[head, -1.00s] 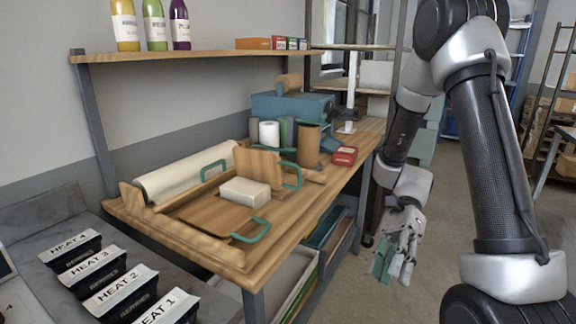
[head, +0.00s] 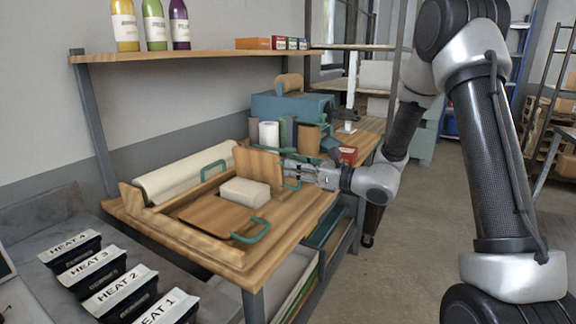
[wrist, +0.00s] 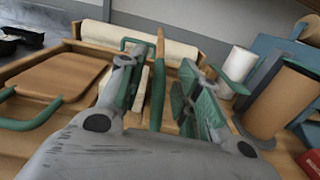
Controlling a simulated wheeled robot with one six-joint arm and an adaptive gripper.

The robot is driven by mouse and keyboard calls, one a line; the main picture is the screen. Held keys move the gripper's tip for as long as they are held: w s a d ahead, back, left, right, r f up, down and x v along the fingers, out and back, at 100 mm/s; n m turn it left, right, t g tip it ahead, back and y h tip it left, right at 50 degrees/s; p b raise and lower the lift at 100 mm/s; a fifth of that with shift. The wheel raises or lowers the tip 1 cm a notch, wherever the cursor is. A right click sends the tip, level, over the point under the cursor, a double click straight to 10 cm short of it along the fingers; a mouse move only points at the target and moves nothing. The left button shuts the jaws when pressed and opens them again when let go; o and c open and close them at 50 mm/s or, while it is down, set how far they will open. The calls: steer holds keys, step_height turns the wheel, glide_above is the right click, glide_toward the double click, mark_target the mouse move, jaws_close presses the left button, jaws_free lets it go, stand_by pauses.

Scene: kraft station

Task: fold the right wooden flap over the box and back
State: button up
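The right wooden flap (head: 262,169) stands upright beside the cream box (head: 245,192). In the wrist view the flap (wrist: 160,44) is seen edge-on, with its green handle (wrist: 157,100) towards me. My gripper (head: 292,171) is at the handle side of the flap, coming from the right. In the wrist view my gripper (wrist: 162,85) is open, with one finger on each side of the handle and visible gaps. The box is partly hidden behind the left finger in the wrist view.
The front wooden flap (head: 205,214) lies flat, with its green handle (head: 252,231) towards the table's front edge. A paper roll (head: 185,172) lies at the back. A brown roll (head: 307,140), a white roll (head: 269,134) and a red box (head: 348,155) stand beyond my gripper.

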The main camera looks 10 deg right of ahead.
mark_target(281, 163)
steer(key=shift+x, duration=1.45)
jaws_close()
steer(key=shift+a, duration=0.1)
